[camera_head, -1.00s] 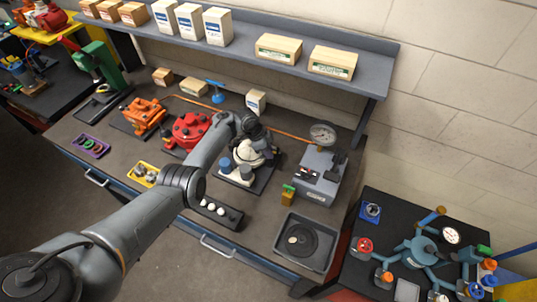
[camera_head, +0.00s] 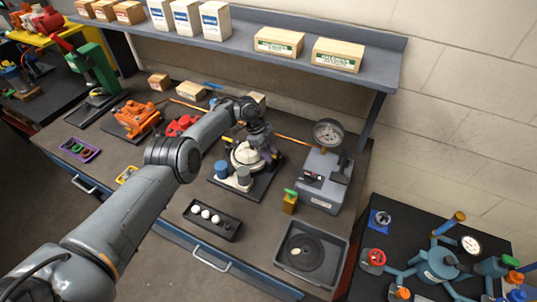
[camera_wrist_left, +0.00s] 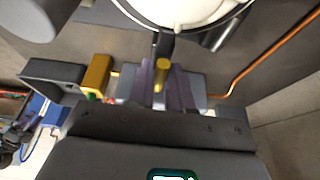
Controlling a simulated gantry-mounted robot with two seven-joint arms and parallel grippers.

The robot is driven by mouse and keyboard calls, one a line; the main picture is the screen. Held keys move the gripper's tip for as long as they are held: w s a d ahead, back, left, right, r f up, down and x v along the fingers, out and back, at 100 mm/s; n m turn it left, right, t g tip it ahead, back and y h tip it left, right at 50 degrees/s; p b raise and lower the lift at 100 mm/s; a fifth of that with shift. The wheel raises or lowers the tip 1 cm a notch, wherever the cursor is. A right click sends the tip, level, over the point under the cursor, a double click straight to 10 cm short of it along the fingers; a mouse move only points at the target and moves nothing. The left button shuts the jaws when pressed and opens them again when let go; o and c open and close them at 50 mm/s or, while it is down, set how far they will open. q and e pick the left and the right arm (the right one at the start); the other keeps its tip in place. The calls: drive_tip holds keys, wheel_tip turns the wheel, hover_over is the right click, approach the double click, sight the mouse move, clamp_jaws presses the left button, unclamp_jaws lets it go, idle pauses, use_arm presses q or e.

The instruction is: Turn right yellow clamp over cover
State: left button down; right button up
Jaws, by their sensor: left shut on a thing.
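A motor with a round white cover (camera_head: 245,155) stands on a dark base plate in the middle of the bench, with blue and grey cylinders in front. The cover's edge also shows at the top of the left wrist view (camera_wrist_left: 190,12). My left gripper (camera_head: 268,150) is at the motor's right side. In the left wrist view, its purplish fingers are shut on the yellow clamp (camera_wrist_left: 162,75), just below the cover's rim. The clamp's lower part is hidden between the fingers. My right gripper is not in view.
A gauge device (camera_head: 322,180) stands to the right, with a small yellow-green block (camera_head: 290,202) in front. A grey tray (camera_head: 340,258) and a black holder with white balls (camera_head: 213,219) lie nearer. The shelf (camera_head: 290,50) overhangs the back.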

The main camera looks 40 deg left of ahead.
use_arm(q)
drive_tip(key=c, duration=1)
unclamp_jaws()
drive_tip(key=shift+c, duration=0.2)
drive_tip(key=shift+r, duration=0.1)
drive_tip(key=shift+a+r, duration=0.1)
drive_tip(key=shift+r, duration=0.15)
drive_tip(key=w+p+v, duration=0.1)
drive_tip(key=v, duration=0.9)
drive_tip(key=shift+s, duration=0.5)
drive_tip(key=shift+r, duration=0.1)
